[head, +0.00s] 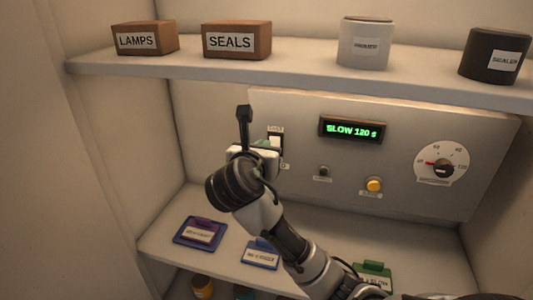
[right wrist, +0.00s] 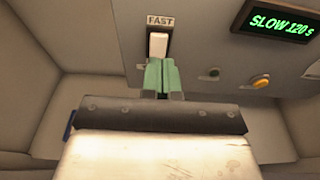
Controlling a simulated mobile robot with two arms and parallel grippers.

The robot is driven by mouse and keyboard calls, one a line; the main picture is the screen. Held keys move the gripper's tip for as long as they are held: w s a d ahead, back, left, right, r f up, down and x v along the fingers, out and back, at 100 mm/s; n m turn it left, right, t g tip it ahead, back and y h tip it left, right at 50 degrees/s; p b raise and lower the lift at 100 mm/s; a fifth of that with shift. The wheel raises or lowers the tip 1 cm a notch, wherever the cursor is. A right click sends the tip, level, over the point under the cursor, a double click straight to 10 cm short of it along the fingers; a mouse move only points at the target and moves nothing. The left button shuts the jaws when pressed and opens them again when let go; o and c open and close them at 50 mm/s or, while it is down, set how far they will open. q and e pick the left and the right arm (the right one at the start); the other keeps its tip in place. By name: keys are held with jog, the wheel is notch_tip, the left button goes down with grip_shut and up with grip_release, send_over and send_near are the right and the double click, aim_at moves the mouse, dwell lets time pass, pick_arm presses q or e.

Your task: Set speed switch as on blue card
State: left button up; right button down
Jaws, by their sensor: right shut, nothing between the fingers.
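The speed switch (head: 275,141) is a white rocker in a dark frame on the grey panel. In the right wrist view the rocker (right wrist: 158,45) shows under a FAST label; its lower part is hidden by my fingers. My right gripper (right wrist: 158,78) is shut and empty, its green fingertips at the rocker's lower part; I cannot tell whether they touch it. The display (head: 352,130) reads SLOW 120 s. A blue card (head: 262,255) lies on the lower shelf, left of my right forearm; its print is too small to read. My left gripper is not in view.
The panel also carries a dial (head: 442,168), a yellow button (head: 374,185) and a small dark button (head: 323,172). A dark blue card with purple (head: 200,231) and a green card (head: 373,277) lie on the lower shelf. Boxes and canisters stand on the upper shelf (head: 300,80).

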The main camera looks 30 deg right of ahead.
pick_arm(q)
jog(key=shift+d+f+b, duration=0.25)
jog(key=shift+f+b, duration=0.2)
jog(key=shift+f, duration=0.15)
pick_arm(e)
jog(key=s+a+r, duration=0.1)
jog(key=a, duration=0.1)
jog(key=s+a+r, duration=0.1)
jog(key=s, duration=0.1)
jog(key=shift+s+a+r, duration=0.1)
jog(key=shift+a+r, duration=0.1)
jog(key=shift+a, duration=0.15)
jog(key=shift+s+a, duration=0.1)
